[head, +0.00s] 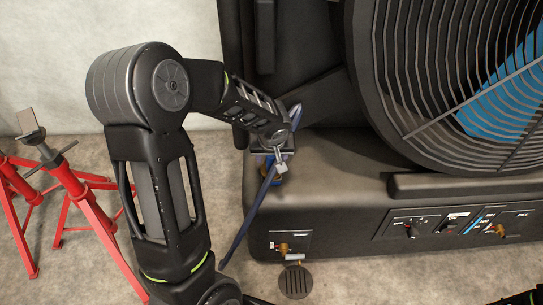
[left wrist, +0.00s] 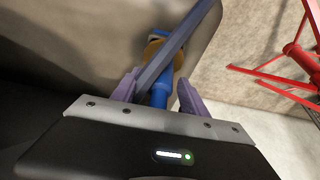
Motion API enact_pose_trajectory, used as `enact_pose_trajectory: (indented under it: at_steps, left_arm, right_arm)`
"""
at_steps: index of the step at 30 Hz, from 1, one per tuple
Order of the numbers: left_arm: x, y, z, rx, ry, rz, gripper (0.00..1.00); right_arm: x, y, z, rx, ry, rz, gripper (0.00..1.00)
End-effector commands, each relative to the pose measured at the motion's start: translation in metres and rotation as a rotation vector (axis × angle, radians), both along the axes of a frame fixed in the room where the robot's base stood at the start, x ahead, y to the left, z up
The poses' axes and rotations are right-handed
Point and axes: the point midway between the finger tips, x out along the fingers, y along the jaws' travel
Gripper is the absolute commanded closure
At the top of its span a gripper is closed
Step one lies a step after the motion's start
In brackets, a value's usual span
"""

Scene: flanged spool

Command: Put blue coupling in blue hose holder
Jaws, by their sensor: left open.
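My left gripper (head: 281,165) is at the front left corner of the black machine, pointing down. In the left wrist view its two purple fingers (left wrist: 159,92) are open, one on each side of a blue cylindrical part (left wrist: 160,92), which looks like the blue coupling. A brass-coloured ring (left wrist: 153,52) shows just beyond it. A dark blue hose (left wrist: 183,42) crosses over the ring. In the head view the hose (head: 253,212) hangs down to the floor. The blue hose holder cannot be told apart from the coupling here.
The black machine (head: 330,215) has a large round grille (head: 465,90) and a front panel with knobs (head: 450,222). A brass valve (head: 284,247) sits low on its front, above a floor drain (head: 295,281). Red stands (head: 75,190) are on the left.

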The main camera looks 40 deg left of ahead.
Motion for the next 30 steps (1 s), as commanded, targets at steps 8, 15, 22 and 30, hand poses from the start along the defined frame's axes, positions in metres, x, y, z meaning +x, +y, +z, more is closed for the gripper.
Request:
enact_pose_trajectory:
  at_steps: [8, 15, 22, 30]
  left_arm:
    - [0.000, 0.000, 0.004, 0.000, 0.000, 0.000, 0.48]
    - [-0.008, -0.008, 0.033, 0.000, -0.004, -0.001, 0.48]
    - [-0.020, -0.015, 0.065, 0.000, -0.002, 0.001, 0.48]
    - [-0.023, -0.018, 0.072, 0.000, 0.001, -0.001, 0.48]
  right_arm:
    - [0.000, 0.000, 0.005, 0.000, 0.000, 0.000, 0.15]
    - [0.000, 0.000, 0.009, 0.000, 0.000, 0.000, 0.15]
    - [0.000, 0.000, 0.013, 0.000, 0.000, 0.000, 0.15]
    - [0.000, 0.000, 0.013, 0.000, 0.000, 0.000, 0.15]
